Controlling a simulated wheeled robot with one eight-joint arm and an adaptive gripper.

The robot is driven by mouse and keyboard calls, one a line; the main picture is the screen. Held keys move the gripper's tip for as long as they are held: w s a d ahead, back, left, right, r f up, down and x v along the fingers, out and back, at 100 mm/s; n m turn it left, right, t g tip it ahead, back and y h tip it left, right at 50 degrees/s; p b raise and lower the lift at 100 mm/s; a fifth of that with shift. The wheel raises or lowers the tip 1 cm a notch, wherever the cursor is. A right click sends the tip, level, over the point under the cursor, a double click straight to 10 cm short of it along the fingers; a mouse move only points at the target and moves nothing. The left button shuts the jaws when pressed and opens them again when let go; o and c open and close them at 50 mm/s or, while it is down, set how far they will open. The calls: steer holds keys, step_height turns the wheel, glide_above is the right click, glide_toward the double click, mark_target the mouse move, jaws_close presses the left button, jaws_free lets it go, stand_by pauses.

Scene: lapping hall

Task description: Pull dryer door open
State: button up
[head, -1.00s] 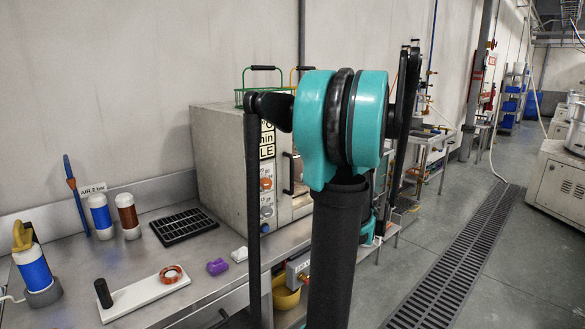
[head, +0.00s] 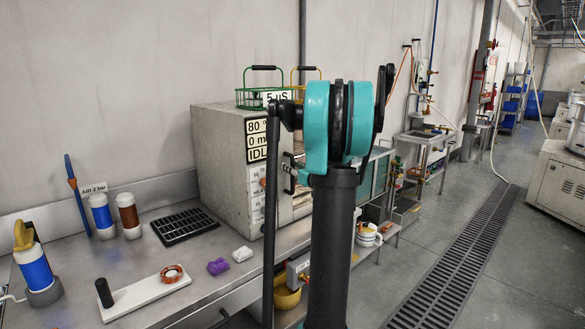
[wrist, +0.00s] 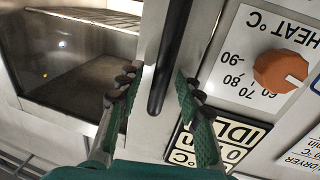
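The dryer (head: 222,165) is a grey box on the bench in the head view, with a display and control panel on its front. Its door (wrist: 75,115), with a glass window and a wire rack behind it, looks shut. The black bar handle (wrist: 172,45) shows upright in the wrist view, and its dark shape (head: 288,174) shows beside my arm in the head view. My gripper (wrist: 157,85) is open, one finger each side of the handle's lower end, with gaps on both sides. Whether the fingers reach the handle's depth is unclear. My arm hides much of the dryer front.
An orange knob (wrist: 281,71) is on the panel just right of the gripper. Wire baskets (head: 262,97) stand on the dryer. A black rack (head: 184,226), bottles and a purple piece (head: 218,267) lie on the bench. The floor around the drain grate (head: 455,260) is clear.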

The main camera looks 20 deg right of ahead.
jaws_close()
stand_by(0.5)
